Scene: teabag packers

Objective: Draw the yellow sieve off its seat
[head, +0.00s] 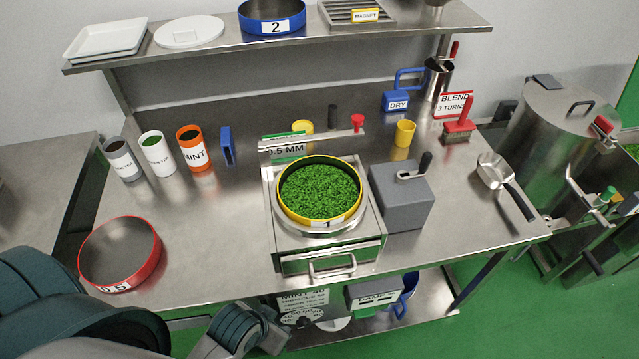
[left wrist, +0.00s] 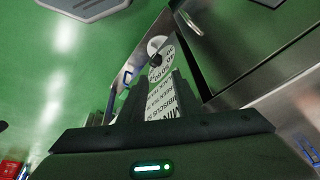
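The yellow sieve (head: 358,178), labelled 1 and filled with green leaf, sits level on the round steel seat (head: 302,229) of a box-shaped machine (head: 284,262) in the middle of the table. My left arm enters at the lower left of the head view, below the table's front edge and well apart from the sieve; its fingertips cannot be made out there. In the left wrist view my left gripper (left wrist: 156,92) has its two dark fingers apart with nothing between them, only a printed sign beyond. The sieve is not in that view. My right gripper is not in view.
A red sieve (head: 88,262) stands on the table at left, and a blue sieve (head: 271,27) on the shelf. A grey block with a handle (head: 404,202) stands close right of the machine. A steel bar with a red knob (head: 357,120) crosses behind the yellow sieve.

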